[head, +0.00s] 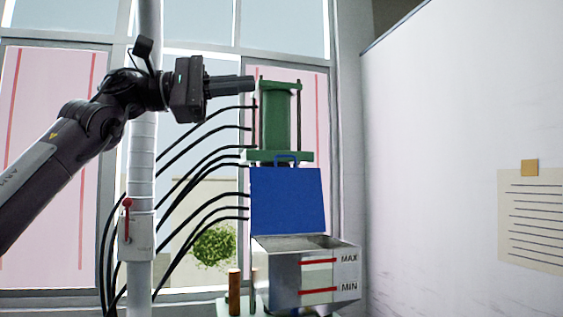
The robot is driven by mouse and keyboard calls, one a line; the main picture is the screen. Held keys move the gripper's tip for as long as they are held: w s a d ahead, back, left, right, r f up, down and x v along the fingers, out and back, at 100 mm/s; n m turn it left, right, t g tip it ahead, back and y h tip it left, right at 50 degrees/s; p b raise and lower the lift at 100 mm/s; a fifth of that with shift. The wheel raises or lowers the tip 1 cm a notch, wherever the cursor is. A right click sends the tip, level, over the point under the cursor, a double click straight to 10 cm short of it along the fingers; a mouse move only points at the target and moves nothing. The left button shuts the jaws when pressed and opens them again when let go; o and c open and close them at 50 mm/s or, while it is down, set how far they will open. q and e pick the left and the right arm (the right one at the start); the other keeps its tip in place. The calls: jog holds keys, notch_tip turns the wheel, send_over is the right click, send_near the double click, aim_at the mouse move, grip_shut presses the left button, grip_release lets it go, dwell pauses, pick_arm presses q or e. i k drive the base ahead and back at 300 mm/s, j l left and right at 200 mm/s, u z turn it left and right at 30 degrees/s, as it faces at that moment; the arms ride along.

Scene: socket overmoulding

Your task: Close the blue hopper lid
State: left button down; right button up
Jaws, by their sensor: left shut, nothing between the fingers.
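The blue hopper lid (287,202) stands open and nearly upright at the back of the grey metal hopper (278,272). A blue handle (286,157) is on its top edge. The hopper's open top shows, and its front has red MAX and MIN lines. My left gripper (252,84) is shut and empty. It is above and left of the lid, apart from it, with its fingers pointing right near the top of the green machine. My right gripper is not in view.
A green machine frame (277,122) stands behind the lid. Several black cables (205,151) curve left from it to a white pole (143,180) with a red lever (127,204). A brown cylinder (235,292) stands left of the hopper. The space right of the hopper looks clear up to the white wall.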

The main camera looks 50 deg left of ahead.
aim_at(285, 202)
jog(key=i+j, duration=0.2)
jog(key=j, duration=0.2)
jog(key=i+j, duration=0.25)
jog(key=j, duration=0.15)
jog(key=i+j, duration=0.2)
jog(key=j, duration=0.2)
jog(key=i+j, duration=0.25)
jog(key=j, duration=0.15)
jog(key=i+j, duration=0.2)
jog(key=j, duration=0.2)
